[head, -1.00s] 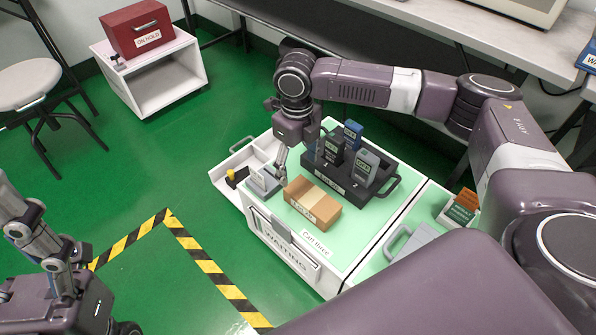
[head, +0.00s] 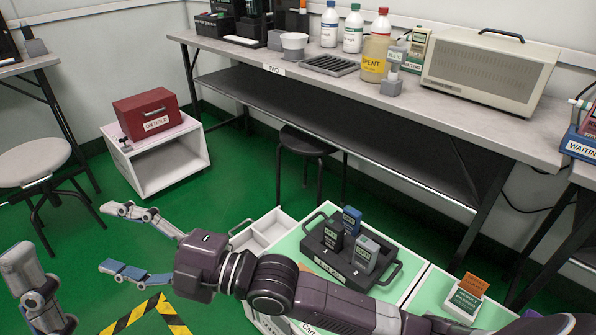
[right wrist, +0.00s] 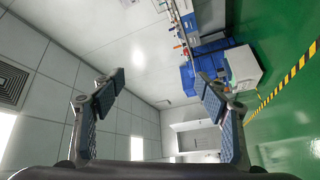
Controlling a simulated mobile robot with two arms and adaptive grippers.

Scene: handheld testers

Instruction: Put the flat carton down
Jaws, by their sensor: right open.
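The flat carton is almost wholly hidden behind my right arm in the head view; only a small brown sliver (head: 306,268) shows above the arm, on the cart's green top (head: 290,246). My right gripper (head: 104,237) is open, its two fingers spread and pointing left, out over the floor to the left of the cart. In the right wrist view the space between the fingers (right wrist: 160,83) is empty. Part of my left gripper (head: 38,290) shows at the lower left edge; its jaw is too cut off to read.
A black tray (head: 308,242) with several handheld testers stands on the cart. A shallow white side bin (head: 262,232) is on the cart's left. A red box (head: 150,110) sits on a white stand (head: 170,165). A long bench (head: 300,66) runs behind. Green floor lies open at left.

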